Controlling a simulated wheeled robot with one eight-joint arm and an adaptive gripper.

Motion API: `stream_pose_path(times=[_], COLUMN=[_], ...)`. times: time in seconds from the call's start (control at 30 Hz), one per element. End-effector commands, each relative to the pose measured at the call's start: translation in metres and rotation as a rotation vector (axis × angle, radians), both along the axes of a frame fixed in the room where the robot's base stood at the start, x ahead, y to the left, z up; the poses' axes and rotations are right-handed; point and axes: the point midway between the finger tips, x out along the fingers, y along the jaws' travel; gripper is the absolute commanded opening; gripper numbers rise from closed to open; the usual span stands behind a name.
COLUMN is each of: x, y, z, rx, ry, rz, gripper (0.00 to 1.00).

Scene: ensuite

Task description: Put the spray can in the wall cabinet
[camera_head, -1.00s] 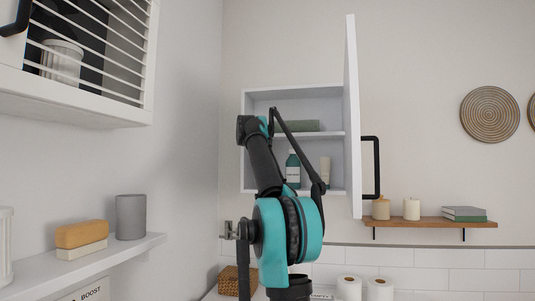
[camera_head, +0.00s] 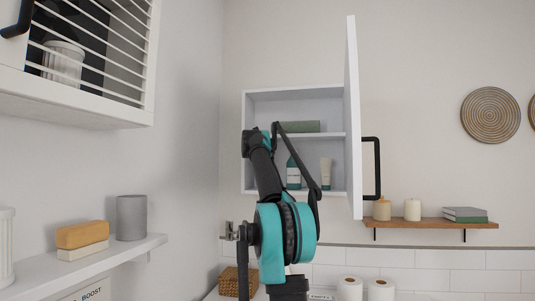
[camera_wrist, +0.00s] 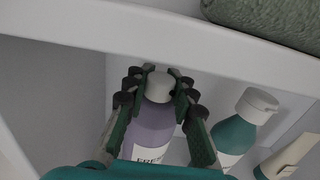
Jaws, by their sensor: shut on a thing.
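The spray can (camera_wrist: 153,125), purple with a white cap and partly readable lettering, is between the fingers of my gripper (camera_wrist: 160,80) in the wrist view. The gripper is shut on it. Both are in the lower compartment of the open wall cabinet (camera_head: 295,93), under its middle shelf (camera_wrist: 160,38). I cannot tell whether the can's base touches the cabinet floor. In the head view my arm hides the can and the fingers. The cabinet door (camera_head: 352,120) stands open to the right.
A teal bottle (camera_wrist: 235,135) with a white cap stands right of the can, and a cream tube (camera_wrist: 290,155) farther right. A green rolled towel (camera_wrist: 275,20) lies on the shelf above. A wooden shelf (camera_head: 430,222) is right of the cabinet.

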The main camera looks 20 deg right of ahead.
Motion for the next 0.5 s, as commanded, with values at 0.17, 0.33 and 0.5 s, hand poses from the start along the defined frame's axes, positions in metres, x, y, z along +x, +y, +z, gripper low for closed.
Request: stream_pose_path(times=[0.17,0.33,0.5], x=[-0.0001,-0.0002,0.0], y=[0.0002,0.0001,0.0001], z=[-0.0014,-0.0022,-0.0035], rx=[0.0,0.0,0.0], ry=[0.0,0.0,0.0], rz=[0.0,0.0,0.0], gripper=[0.0,0.0,0.37])
